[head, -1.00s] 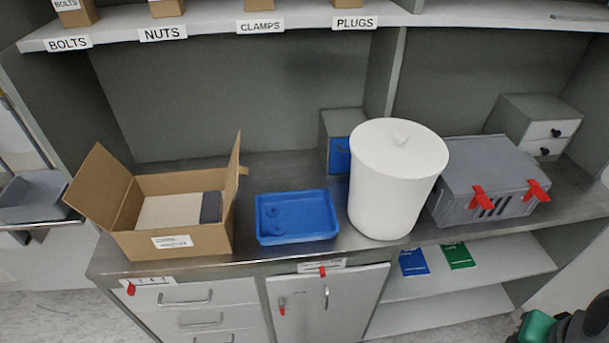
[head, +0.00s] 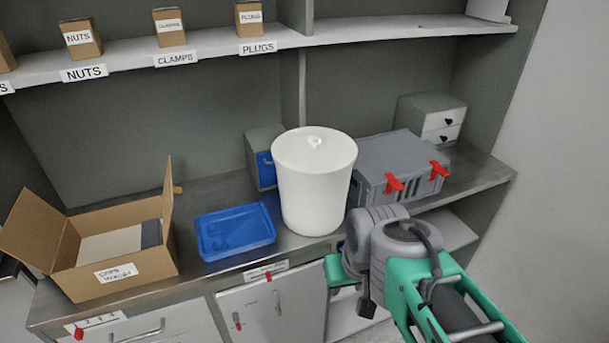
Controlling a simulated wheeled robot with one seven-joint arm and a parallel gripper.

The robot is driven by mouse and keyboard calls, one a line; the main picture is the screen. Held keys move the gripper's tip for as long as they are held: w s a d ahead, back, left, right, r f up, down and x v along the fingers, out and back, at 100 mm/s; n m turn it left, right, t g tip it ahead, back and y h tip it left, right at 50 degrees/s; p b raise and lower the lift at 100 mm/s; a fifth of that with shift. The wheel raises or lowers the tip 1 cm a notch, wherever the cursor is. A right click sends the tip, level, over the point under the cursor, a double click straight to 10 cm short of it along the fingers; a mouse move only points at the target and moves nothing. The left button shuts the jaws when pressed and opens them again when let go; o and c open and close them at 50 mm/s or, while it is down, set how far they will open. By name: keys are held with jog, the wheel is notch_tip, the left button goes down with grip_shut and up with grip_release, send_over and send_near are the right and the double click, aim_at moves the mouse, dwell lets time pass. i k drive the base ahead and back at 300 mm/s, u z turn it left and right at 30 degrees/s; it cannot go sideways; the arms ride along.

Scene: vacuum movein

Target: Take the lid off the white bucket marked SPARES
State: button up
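The white bucket (head: 312,192) stands upright on the metal counter, right of the middle. Its white lid (head: 300,147) is on top, with a small knob (head: 315,141) at the centre. No SPARES marking shows on the side facing me. My arm, grey and green, reaches in from the lower right, in front of the counter. The green part at its end (head: 340,272) is below and to the right of the bucket, apart from it. The fingertips cannot be made out, so I cannot tell whether my gripper is open or shut.
A blue tray (head: 235,255) and an open cardboard box (head: 130,284) stand left of the bucket. A grey case (head: 372,187) with red latches is close on its right. A small drawer unit (head: 262,142) is behind. A labelled shelf (head: 130,60) runs above.

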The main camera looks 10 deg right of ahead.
aim_at(310, 150)
jog(key=k, duration=0.5)
jog(key=z, duration=1.3)
jog(key=i, duration=1.1)
jog(key=u, duration=2.85)
jog(key=i, duration=0.5)
jog(key=u, duration=0.05)
